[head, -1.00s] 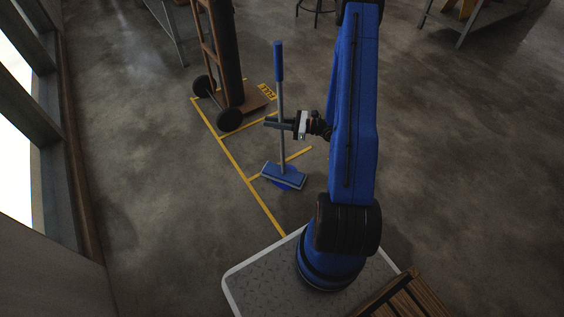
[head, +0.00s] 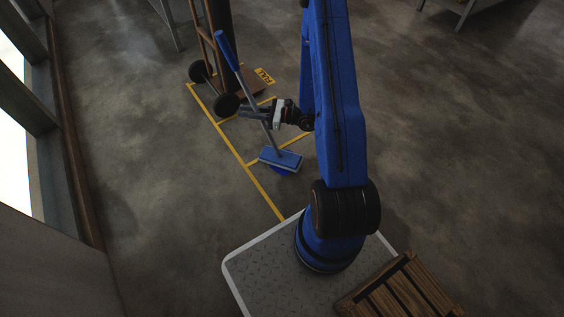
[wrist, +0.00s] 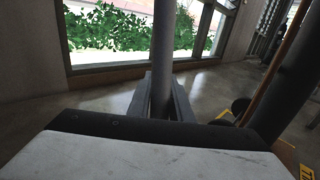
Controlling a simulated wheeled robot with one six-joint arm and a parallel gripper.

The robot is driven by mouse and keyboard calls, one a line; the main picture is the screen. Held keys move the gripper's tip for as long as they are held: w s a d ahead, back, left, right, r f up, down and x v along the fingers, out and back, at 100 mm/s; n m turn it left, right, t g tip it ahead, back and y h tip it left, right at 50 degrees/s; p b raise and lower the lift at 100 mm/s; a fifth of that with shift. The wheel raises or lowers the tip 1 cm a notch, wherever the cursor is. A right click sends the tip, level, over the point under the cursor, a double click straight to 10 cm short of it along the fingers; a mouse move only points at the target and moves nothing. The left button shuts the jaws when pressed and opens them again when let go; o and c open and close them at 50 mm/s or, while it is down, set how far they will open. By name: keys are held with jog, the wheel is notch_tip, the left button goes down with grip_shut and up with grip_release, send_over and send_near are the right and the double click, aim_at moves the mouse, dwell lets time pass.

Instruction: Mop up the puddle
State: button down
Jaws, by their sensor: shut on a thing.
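A mop with a blue grip, a grey pole (head: 246,90) and a flat blue head (head: 281,159) stands tilted in the head view, its top leaning left. My gripper (head: 255,115) is shut on the pole, below the blue grip. In the wrist view the pole (wrist: 163,60) rises between my fingers (wrist: 160,100).
A hand truck (head: 226,103) with black wheels stands just behind the mop. Yellow lines (head: 235,144) mark the floor around it. A windowed wall (head: 62,130) runs along the left. A wooden crate (head: 400,290) sits at the lower right. Floor to the right is clear.

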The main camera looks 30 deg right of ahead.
jog(key=shift+a+f, duration=0.1)
jog(key=s+d, duration=0.3)
jog(key=d, duration=1.9)
jog(key=shift+r, duration=0.2)
dwell(0.3)
jog(key=a, duration=2.2)
jog(key=shift+a+f, duration=0.4)
jog(key=shift+d, duration=0.1)
dwell(0.3)
